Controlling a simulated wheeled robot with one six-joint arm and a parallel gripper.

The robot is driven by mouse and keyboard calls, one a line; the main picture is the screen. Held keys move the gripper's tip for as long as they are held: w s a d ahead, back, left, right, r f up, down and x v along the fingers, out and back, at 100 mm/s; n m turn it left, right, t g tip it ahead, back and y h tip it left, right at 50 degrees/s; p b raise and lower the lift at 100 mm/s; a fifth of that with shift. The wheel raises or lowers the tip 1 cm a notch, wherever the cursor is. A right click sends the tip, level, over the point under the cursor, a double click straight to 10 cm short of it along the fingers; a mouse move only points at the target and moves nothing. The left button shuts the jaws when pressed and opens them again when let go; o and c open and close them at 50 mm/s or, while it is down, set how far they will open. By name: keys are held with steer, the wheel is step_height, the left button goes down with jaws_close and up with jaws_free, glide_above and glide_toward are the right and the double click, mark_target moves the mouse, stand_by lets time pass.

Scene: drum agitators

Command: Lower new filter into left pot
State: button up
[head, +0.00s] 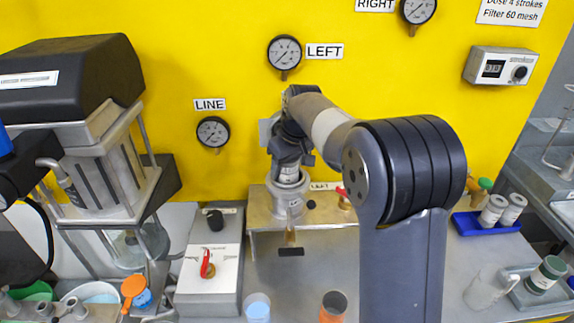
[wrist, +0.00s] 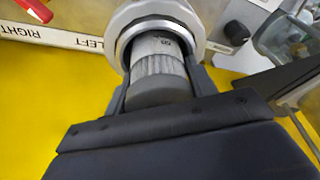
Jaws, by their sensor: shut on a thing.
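The new filter (wrist: 160,62) is a grey cylinder with a ribbed band and a darker end cap, seen in the wrist view. My gripper (wrist: 158,75) is shut on it, with one finger on each side. The filter's far end lies inside the round metal rim of the left pot (wrist: 196,22); how deep it sits is hidden. In the head view, my gripper (head: 289,158) is directly above the left pot (head: 287,201), which stands on a metal stand next to a LEFT label.
My arm hides the area right of the left pot. A red-handled valve (head: 207,264) on a grey box stands front left. A blue cup (head: 257,307) and an orange cup (head: 333,305) stand in front. The yellow wall with gauges (head: 285,53) is close behind.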

mark_target(289, 178)
steer(key=shift+s+d+f+b, duration=0.1)
steer(key=shift+s+f+b, duration=0.15)
steer(key=shift+f, duration=0.35)
steer(key=shift+s+f+b, duration=0.1)
steer(key=shift+f+b, duration=0.2)
steer(key=shift+f, duration=0.25)
steer(key=shift+s+d+f+b, duration=0.1)
steer(key=shift+s+f+b, duration=0.15)
steer(key=shift+f, duration=0.35)
steer(key=o, duration=1.1)
steer(key=shift+w, duration=0.15)
steer(key=shift+r, duration=0.4)
steer(key=w+v, duration=0.1)
steer(key=v, duration=1.2)
steer(key=shift+r+t, duration=0.25)
steer(key=shift+t, duration=0.15)
steer(key=shift+f, duration=0.1)
